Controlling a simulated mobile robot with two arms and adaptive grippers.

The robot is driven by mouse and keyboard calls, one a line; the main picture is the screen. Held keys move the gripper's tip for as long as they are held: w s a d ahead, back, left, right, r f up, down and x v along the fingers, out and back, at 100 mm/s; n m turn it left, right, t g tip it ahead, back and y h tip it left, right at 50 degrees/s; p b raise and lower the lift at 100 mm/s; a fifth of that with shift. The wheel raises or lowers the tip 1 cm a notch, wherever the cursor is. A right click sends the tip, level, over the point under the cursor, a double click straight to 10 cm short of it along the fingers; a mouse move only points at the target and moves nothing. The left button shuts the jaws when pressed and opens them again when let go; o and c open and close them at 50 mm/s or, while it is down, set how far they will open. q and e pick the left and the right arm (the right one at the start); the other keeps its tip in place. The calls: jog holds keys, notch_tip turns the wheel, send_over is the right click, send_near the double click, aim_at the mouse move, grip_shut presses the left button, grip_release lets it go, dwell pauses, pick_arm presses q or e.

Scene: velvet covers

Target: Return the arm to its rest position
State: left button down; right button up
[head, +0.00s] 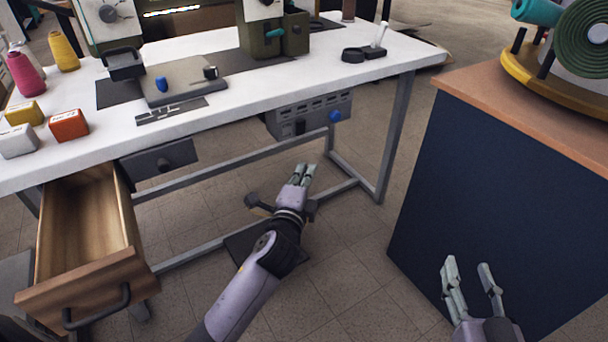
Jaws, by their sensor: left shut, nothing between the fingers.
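My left gripper (305,174) is shut and empty. It hangs in front of the white table (290,88), below the level of its top and over the floor, to the right of the open drawer. My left arm comes up from the bottom edge. My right gripper (468,264) is at the lower right, in front of the dark blue cabinet side, with its fingers apart and nothing visible between them.
A wooden drawer (85,227) stands pulled out and empty at the left. A dark blue cabinet (490,185) with a wooden top stands at the right. Thread cones, small boxes (69,125) and machines stand on the table. Floor shows between table and cabinet.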

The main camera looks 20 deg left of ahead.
pick_arm(q)
jog(key=shift+s+d, duration=0.1)
jog(key=shift+s, duration=0.7)
pick_arm(e)
jog(key=shift+s+d+f+g, duration=0.1)
jog(key=shift+f+g, duration=0.3)
jog(key=shift+f, duration=0.25)
